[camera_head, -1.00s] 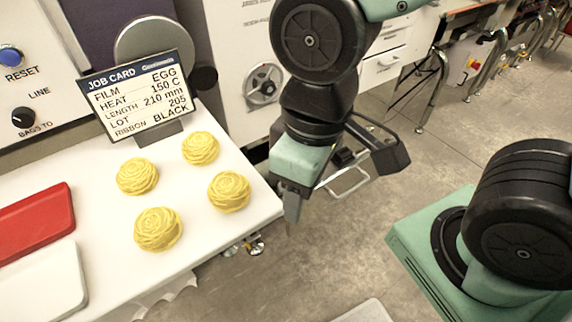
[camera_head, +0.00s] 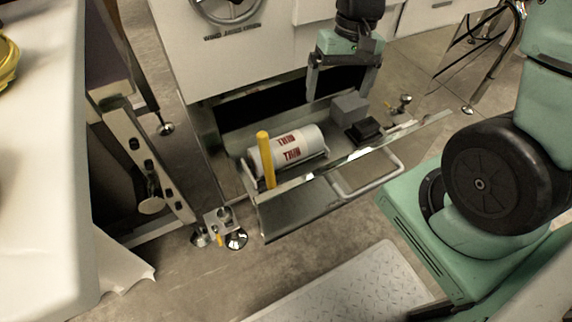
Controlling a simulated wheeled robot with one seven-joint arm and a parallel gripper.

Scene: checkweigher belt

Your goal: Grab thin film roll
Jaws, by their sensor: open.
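The thin film roll (camera_head: 286,147) is a white cylinder with red "THIN" lettering. It lies on its side in the left part of an open low drawer (camera_head: 325,186) of the machine. My gripper (camera_head: 337,98) is open and points down over the right part of the drawer. It is up and to the right of the roll, near a grey block, and holds nothing. I cannot tell whether its fingertips are below the drawer's rim.
A yellow post (camera_head: 265,160) stands at the roll's left end. A grey block (camera_head: 349,109) and a black item (camera_head: 364,130) lie right of the roll. The drawer has a metal front handle (camera_head: 368,186). A white table (camera_head: 45,180) is at left.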

